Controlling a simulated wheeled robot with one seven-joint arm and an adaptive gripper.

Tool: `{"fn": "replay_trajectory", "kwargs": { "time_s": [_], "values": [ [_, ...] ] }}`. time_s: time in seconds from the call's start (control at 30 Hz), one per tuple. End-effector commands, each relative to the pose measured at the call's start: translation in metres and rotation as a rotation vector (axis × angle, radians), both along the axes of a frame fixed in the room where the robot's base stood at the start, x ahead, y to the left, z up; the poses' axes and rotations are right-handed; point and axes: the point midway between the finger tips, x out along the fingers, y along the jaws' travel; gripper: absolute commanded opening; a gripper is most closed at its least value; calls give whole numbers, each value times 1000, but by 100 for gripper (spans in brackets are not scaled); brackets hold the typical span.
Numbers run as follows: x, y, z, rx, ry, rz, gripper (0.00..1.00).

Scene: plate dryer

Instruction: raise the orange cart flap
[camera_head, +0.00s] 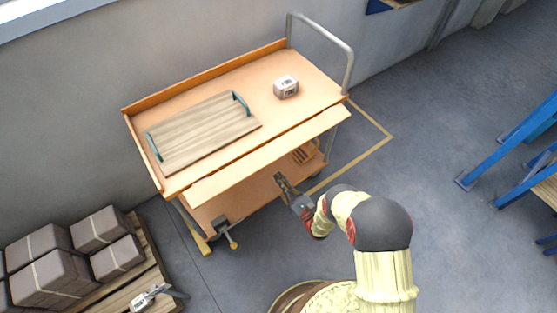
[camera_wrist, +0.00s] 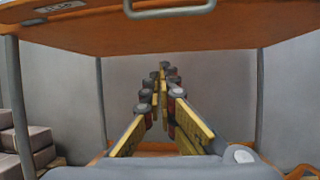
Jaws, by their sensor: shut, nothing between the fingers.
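The orange cart (camera_head: 215,85) stands against the wall. Its flap (camera_head: 270,155) is the long narrow strip along the near side of the top, sticking outward, with a dark line between it and the top. Its exact tilt is hard to tell. My gripper (camera_head: 279,179) is shut and empty, just in front of and below the flap's outer edge, pointing toward the cart. In the wrist view my gripper (camera_wrist: 163,75) points under an orange panel (camera_wrist: 180,38) with a grey handle (camera_wrist: 170,10). The fingers look apart from the panel.
The lower shelf (camera_head: 250,192) is below my gripper. Boxes on a pallet (camera_head: 150,270) stand at left, blue racks (camera_head: 510,150) at right.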

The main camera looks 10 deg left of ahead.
Motion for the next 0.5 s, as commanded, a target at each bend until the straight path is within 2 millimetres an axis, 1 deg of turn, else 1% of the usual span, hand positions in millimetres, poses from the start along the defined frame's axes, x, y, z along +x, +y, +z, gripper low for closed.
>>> {"fn": "replay_trajectory", "kwargs": {
  "time_s": [0.03, 0.1, 0.2, 0.33, 0.5],
  "values": [
    [5, -9, 2, 22, -16, -42, 0],
    [9, -17, 4, 45, -32, -84, 0],
    [13, -22, 7, 57, -43, -109, 0],
    [19, -15, 11, 58, -44, -111, 0],
    [33, 1, 21, 58, -43, -109, 0]
  ]
}}
